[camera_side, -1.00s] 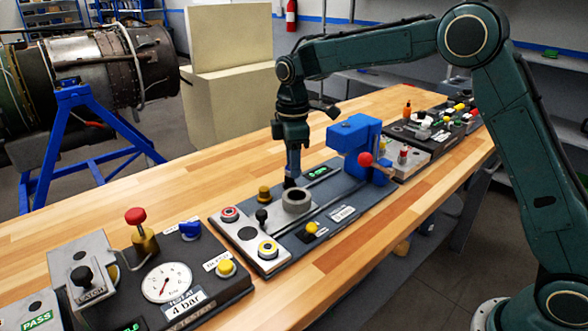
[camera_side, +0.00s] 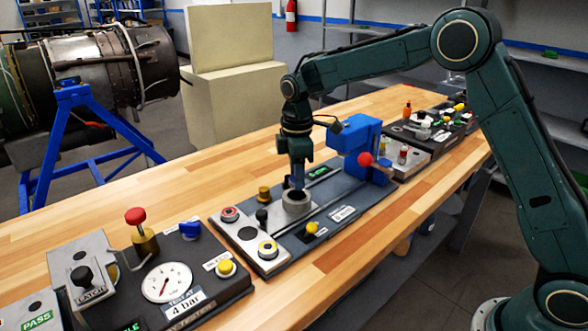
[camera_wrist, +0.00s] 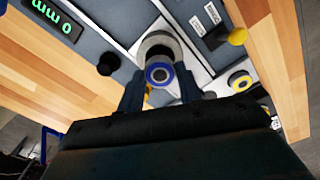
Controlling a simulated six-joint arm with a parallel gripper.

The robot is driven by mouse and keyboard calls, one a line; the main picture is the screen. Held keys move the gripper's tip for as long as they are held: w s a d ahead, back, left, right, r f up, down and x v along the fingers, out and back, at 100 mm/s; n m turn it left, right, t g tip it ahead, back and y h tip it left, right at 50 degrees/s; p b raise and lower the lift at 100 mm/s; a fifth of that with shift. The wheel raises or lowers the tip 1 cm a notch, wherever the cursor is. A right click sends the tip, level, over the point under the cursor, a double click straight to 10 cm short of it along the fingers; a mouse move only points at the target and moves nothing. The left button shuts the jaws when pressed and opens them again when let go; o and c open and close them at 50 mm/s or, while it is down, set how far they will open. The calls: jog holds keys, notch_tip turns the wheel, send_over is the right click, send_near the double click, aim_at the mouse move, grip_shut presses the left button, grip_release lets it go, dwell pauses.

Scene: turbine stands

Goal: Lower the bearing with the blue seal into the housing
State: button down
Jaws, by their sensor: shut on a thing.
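The bearing with the blue seal (camera_wrist: 158,74) is a small ring held between the two fingertips of my gripper (camera_wrist: 159,90) in the wrist view. The housing (camera_wrist: 165,42) is a grey cylinder just beyond it, partly covered by the bearing. In the side view my gripper (camera_side: 297,184) points straight down over the housing (camera_side: 296,202). Its fingertips are at the housing's top opening. The bearing cannot be made out there, and I cannot tell how far it is inside the bore.
Bearings with a red seal (camera_side: 229,214) and a yellow seal (camera_side: 268,249) sit on the light plate at left. A blue press (camera_side: 355,135) with a red-knobbed lever (camera_side: 365,160) stands close at right. A black knob (camera_side: 262,216) and a yellow button (camera_side: 312,228) flank the housing.

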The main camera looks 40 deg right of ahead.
jog(key=shift+f, duration=1.05)
jog(key=shift+f, duration=0.45)
jog(key=c, duration=0.7)
grip_release()
jog(key=shift+r, duration=0.1)
jog(key=shift+r, duration=3.4)
